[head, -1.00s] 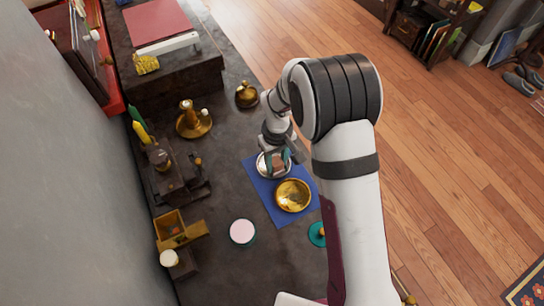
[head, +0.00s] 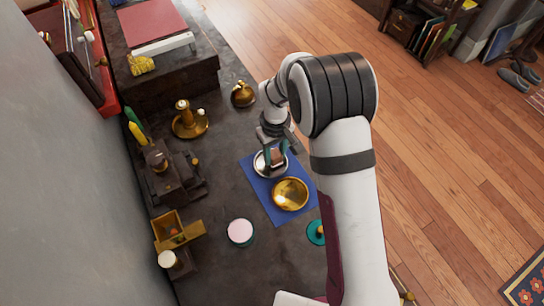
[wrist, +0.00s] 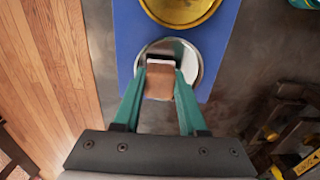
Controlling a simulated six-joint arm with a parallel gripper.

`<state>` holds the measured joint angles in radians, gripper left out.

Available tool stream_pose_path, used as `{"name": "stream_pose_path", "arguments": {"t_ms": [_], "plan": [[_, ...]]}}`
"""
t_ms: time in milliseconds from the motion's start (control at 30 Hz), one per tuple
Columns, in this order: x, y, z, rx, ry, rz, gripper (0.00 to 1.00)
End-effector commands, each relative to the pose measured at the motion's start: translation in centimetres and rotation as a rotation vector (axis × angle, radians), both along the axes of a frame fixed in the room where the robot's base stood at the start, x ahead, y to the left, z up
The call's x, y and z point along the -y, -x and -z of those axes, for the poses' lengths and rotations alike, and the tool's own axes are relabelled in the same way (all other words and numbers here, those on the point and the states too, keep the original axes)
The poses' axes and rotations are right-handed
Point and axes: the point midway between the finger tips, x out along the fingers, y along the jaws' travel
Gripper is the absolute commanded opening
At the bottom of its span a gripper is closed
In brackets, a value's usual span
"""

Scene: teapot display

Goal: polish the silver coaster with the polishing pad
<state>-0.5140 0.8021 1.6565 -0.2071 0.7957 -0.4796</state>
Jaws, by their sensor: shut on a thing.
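The silver coaster (head: 259,165) is a round, shiny disc on the blue mat (head: 281,212), at the mat's far end. It also shows in the wrist view (wrist: 190,58). My gripper (head: 277,155) has teal fingers and is shut on the polishing pad (wrist: 159,82), a brown block with a pale strip at its far end. In the wrist view the pad overlaps the coaster's middle. I cannot tell whether the pad touches the coaster, as its underside is hidden.
A brass dish (head: 290,194) stands on the mat close beside the coaster. A pink-topped round tin (head: 240,232), a brass candlestick (head: 188,122) and a brass bell-like piece (head: 243,94) stand around on the dark bench.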

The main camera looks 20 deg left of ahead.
Motion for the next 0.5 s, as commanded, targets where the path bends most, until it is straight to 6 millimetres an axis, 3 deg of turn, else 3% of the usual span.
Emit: {"name": "stream_pose_path", "arguments": {"t_ms": [33,500], "plan": [[-0.1,-0.1,-1.3,0.006,-0.003,-0.001,0.00],[0.0,-0.1,-5.4,0.004,-0.001,0.000,0.00]]}}
